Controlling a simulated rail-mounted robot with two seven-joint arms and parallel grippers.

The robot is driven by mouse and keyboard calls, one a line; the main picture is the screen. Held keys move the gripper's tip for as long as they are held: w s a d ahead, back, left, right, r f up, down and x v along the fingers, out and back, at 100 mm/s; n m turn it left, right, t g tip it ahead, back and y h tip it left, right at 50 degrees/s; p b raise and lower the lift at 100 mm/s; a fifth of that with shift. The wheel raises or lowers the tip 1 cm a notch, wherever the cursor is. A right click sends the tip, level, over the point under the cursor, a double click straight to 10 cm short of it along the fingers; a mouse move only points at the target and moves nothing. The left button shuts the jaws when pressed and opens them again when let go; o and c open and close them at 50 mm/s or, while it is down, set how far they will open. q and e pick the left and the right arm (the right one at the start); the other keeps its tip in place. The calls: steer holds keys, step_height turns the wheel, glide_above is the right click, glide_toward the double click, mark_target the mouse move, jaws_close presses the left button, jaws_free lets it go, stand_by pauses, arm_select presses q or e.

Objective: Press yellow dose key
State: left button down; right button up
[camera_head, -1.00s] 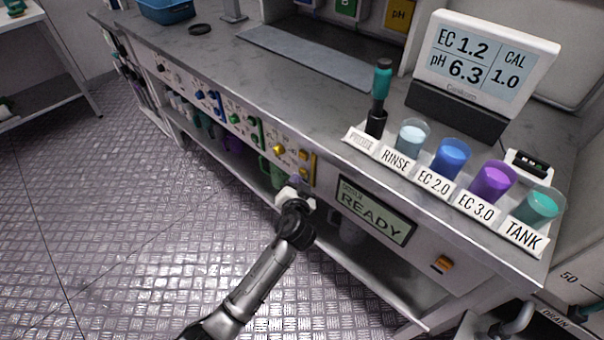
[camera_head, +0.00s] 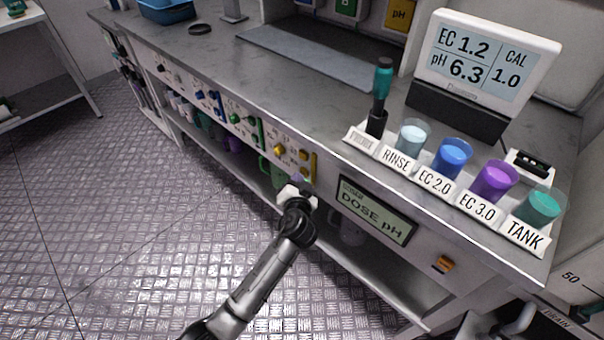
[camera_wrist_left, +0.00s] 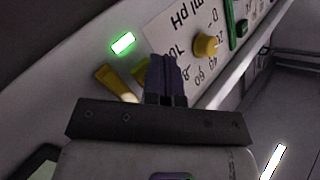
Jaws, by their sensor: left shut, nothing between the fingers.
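The yellow dose key (camera_wrist_left: 110,80) shows in the left wrist view, partly hidden behind my left gripper (camera_wrist_left: 165,68). The fingers are shut and empty, with the tips at the panel right beside the key; I cannot tell whether they touch it. In the head view my left gripper (camera_head: 298,184) is at the counter's front panel, just below the yellow strip (camera_head: 313,166) at its right end. A yellow dial (camera_wrist_left: 205,45), with numbers around it and a pH label, sits next to the fingers. The panel display (camera_head: 372,211) reads "DOSE pH". My right gripper is out of view.
A green light (camera_wrist_left: 122,42) glows on the panel. Labelled cups, including a blue one (camera_head: 452,157), and a teal-handled probe (camera_head: 382,82) stand on the counter above. A lower shelf (camera_head: 385,278) runs under the panel. The floor at left is clear.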

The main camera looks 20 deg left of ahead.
arm_select(q)
steer(key=shift+s, duration=0.1)
steer(key=shift+s+a+p, duration=0.3)
steer(key=shift+s+p, duration=0.2)
steer(key=shift+s, duration=0.2)
steer(key=s+p, duration=0.1)
steer(key=s+a, duration=0.1)
steer(key=s, duration=0.1)
steer(key=s+a+p, duration=0.1)
steer(key=shift+s+p, duration=0.3)
stand_by(0.6)
